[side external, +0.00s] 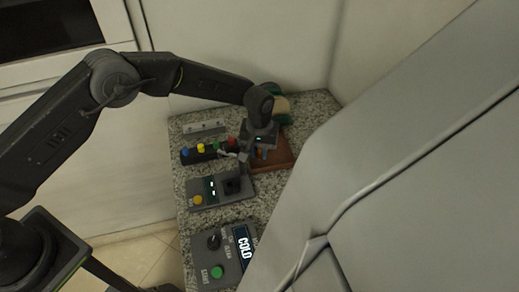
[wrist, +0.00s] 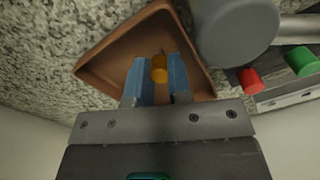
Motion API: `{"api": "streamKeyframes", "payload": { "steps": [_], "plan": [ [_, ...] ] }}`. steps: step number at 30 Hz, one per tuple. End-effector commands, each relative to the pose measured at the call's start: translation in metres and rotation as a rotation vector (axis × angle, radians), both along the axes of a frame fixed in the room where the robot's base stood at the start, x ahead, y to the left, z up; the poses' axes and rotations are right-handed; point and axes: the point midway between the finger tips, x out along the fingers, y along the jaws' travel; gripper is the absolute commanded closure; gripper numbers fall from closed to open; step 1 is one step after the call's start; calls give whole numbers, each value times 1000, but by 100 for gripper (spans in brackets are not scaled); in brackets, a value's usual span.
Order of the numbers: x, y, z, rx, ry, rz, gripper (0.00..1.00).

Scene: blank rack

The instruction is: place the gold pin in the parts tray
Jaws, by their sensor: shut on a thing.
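The gold pin (wrist: 159,70) is a small yellow-orange cylinder between the blue fingertips of my gripper (wrist: 160,78) in the wrist view. The gripper is shut on it. The parts tray (wrist: 105,58) is a brown open tray with raised rims, and the pin and fingertips appear over its inside in the wrist view. In the side view, my gripper (side external: 262,154) is at the brown tray (side external: 280,152); the pin is too small to make out there. The height of the pin above the tray floor cannot be told.
A dark rack (side external: 190,157) with several coloured caps stands left of the tray. A grey cylinder (wrist: 235,30) is close beside the fingers in the wrist view. A grey box (side external: 207,201) and a control panel (side external: 203,262) stand nearer on the speckled counter. A wall is behind.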

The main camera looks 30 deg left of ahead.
Motion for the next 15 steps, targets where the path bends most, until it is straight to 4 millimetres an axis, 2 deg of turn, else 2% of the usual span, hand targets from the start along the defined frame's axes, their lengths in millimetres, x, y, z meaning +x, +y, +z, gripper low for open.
{"api": "streamKeyframes", "payload": {
  "steps": [8, 9, 15],
  "plan": [
    [0, 0, -3, 0, 0, 0, 100],
    [0, 0, -2, 0, 0, 0, 78],
    [0, 0, -2, 0, 0, 0, 59]
  ]
}}
